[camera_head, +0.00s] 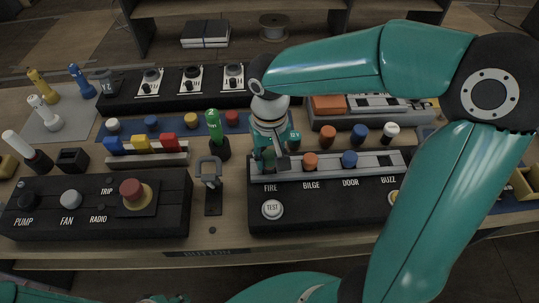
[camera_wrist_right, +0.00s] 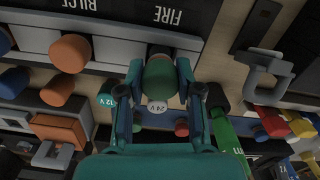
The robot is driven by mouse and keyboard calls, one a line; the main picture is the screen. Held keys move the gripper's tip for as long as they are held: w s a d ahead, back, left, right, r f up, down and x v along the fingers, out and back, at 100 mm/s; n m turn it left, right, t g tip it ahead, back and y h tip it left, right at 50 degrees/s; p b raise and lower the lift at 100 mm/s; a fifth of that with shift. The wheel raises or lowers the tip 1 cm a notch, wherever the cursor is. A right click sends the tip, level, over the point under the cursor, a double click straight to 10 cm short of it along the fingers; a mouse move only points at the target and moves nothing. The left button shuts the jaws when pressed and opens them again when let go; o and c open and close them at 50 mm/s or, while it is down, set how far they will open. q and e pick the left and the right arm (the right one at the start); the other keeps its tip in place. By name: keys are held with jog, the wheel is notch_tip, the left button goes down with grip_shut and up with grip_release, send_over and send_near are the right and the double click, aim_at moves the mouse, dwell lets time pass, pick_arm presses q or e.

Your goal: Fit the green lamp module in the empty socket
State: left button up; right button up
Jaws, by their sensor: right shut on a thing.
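My right gripper (camera_head: 268,150) is shut on the green lamp module, at the FIRE position on the grey strip of the black lamp panel (camera_head: 320,207). In the right wrist view, the lamp's rounded dark green cap (camera_wrist_right: 160,78) sits between the fingertips of the gripper (camera_wrist_right: 160,88). The cap is at the strip (camera_wrist_right: 115,50), below the FIRE label. The socket is mostly hidden behind the lamp, so I cannot tell how deep it sits. An orange lamp (camera_head: 310,160) stands at BILGE and a blue lamp (camera_head: 349,159) at DOOR.
Several spare lamps, including a brown one (camera_head: 329,134) and a white one (camera_head: 391,131), stand behind the panel. A switch panel (camera_head: 95,205) with a red knob is at the left.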

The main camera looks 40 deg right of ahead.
aim_at(269, 155)
jog(key=shift+f+b, duration=0.65)
jog(key=shift+f, duration=0.1)
jog(key=shift+f, duration=0.25)
dwell(0.6)
jog(key=o, duration=1)
jog(key=shift+r, duration=0.15)
notch_tip(269, 155, up, 12)
jog(key=shift+f, duration=0.15)
dwell(0.3)
